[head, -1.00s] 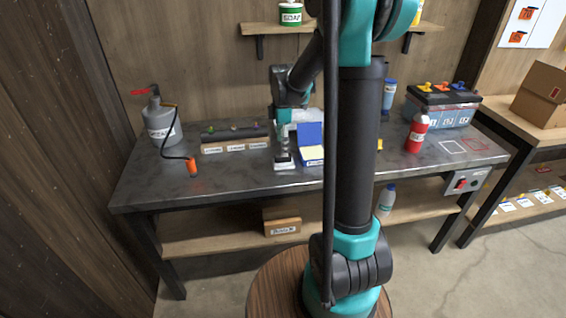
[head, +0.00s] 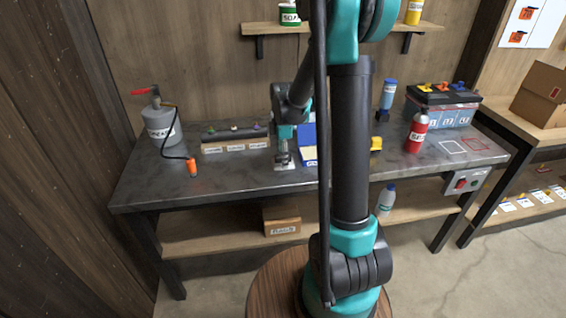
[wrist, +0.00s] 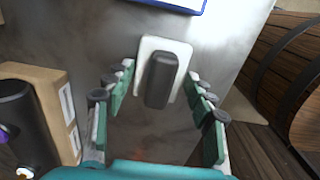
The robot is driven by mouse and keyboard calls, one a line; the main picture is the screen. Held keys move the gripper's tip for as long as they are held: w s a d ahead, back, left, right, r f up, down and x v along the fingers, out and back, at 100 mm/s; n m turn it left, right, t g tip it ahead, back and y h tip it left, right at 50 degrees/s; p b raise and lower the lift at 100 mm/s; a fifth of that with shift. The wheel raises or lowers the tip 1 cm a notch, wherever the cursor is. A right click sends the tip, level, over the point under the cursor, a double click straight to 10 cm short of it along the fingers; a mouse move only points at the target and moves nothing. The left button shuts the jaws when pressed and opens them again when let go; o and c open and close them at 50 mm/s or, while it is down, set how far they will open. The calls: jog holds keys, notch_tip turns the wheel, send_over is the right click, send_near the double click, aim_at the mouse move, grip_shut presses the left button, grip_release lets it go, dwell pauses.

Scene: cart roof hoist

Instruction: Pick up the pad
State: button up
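The pad (wrist: 163,82) is a white rounded plate with a dark grey block-shaped grip on top. It lies on the grey metal workbench (wrist: 230,40) in the wrist view. In the head view the pad (head: 284,167) is small and partly covered by my gripper. My gripper (wrist: 160,90) is open, with its teal and grey fingers on the left and right of the pad. Gaps show between the fingers and the grip. In the head view my gripper (head: 284,155) points down just over the pad. I cannot tell its exact height.
A blue box (head: 308,140) stands close behind and right of the pad. A red bottle (head: 417,132) and a battery (head: 442,108) stand right. The bench front is mostly clear.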

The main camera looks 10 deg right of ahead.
jog(key=c, duration=0.7)
notch_tip(320, 180, up, 20)
dwell(0.4)
jog(key=o, duration=0.7)
jog(key=shift+c, duration=0.2)
jog(key=c, duration=0.5)
